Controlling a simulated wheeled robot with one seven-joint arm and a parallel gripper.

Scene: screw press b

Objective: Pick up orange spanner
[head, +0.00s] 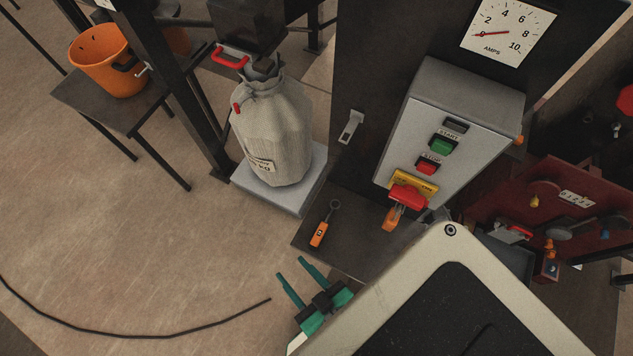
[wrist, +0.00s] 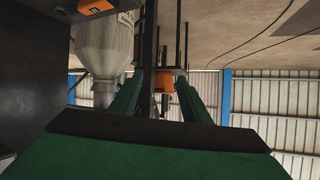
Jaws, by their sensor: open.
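The orange spanner (head: 318,235), with an orange grip and a dark ring end, lies on the dark shelf (head: 352,240) below the control box. My gripper (head: 291,267), with green fingers, is open and empty, just off the shelf's front left edge and apart from the spanner. In the wrist view my gripper's fingers (wrist: 160,76) are spread with nothing between them. An orange piece at the top left of that view (wrist: 96,6) looks like the spanner's grip, partly cut off by the frame.
A filled sack (head: 275,135) sits on a pale block (head: 305,190) behind. An orange bucket (head: 100,65) stands on a side table. Floor at left is mostly clear.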

